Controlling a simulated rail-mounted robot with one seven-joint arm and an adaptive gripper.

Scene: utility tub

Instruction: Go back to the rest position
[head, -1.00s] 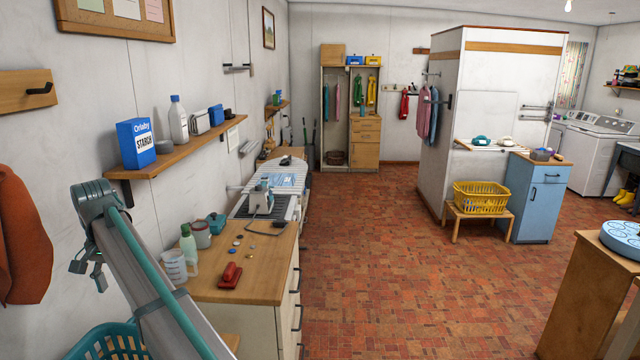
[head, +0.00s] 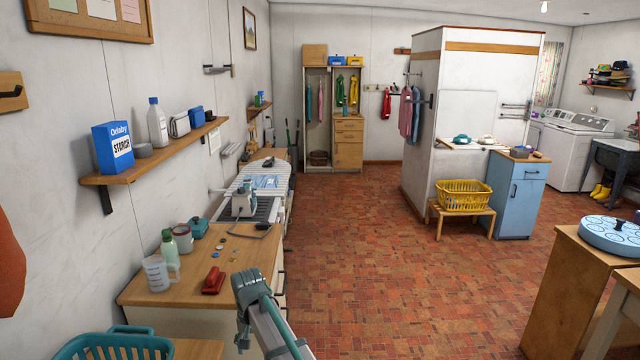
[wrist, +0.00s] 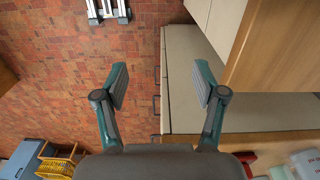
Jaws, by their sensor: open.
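My gripper (wrist: 161,85) shows in the wrist view with its two teal-and-grey fingers spread wide and nothing between them. Red brick floor lies behind the left finger and the gap, and pale cabinet fronts lie behind the right one. In the head view my arm rises from the bottom edge, and its teal and grey end (head: 247,315) appears just right of the wooden counter (head: 150,291). The fingers are too small there to make out clearly.
A teal basket (head: 112,346) is at lower left. Brick floor (head: 400,270) is open to the right. A yellow basket (head: 463,196) stands farther back.

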